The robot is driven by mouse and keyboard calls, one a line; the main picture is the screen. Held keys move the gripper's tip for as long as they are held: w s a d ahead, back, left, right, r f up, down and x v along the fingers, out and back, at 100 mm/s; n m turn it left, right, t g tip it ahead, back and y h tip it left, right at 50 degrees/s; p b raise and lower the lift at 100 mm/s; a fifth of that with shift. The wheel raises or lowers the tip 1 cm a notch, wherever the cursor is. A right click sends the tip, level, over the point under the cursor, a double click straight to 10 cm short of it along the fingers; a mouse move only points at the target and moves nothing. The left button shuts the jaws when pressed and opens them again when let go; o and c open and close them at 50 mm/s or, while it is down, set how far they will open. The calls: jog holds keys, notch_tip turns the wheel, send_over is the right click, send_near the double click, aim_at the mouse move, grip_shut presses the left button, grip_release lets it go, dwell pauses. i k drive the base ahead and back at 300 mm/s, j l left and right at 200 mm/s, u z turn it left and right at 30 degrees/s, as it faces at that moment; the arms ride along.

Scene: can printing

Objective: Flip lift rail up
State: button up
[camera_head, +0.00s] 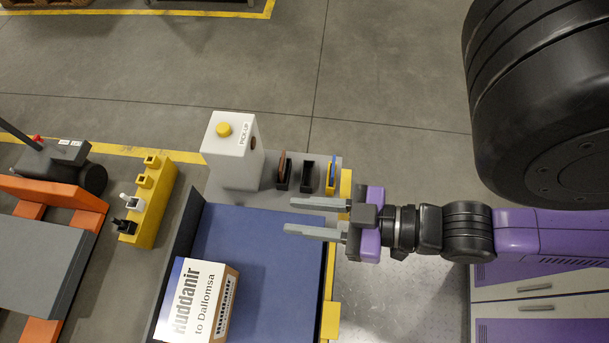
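A yellow rail (329,290) runs along the right edge of the blue platform (270,240). It is the likeliest lift rail, but I cannot tell for sure. Its middle part passes under my gripper and is partly hidden. My gripper (290,215) reaches in from the right over the upper right part of the platform. Its two grey fingers are apart, point left and have nothing between them. I cannot tell the height of the fingers above the platform or whether they touch anything.
A labelled box (202,302) lies on the platform. Behind stand a white PICK-UP box (234,152) with a yellow button and small dark holders (307,174). Left are a yellow socket block (150,205) and an orange-framed cart (60,194). Drawers (540,290) stand at lower right.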

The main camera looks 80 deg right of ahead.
aim_at(330, 322)
jog(key=k+l+u, duration=0.2)
jog(key=k+u, duration=0.15)
jog(key=k, duration=0.65)
jog(key=k+j+u, duration=0.1)
jog(key=k+u, duration=0.2)
jog(key=k, duration=0.7)
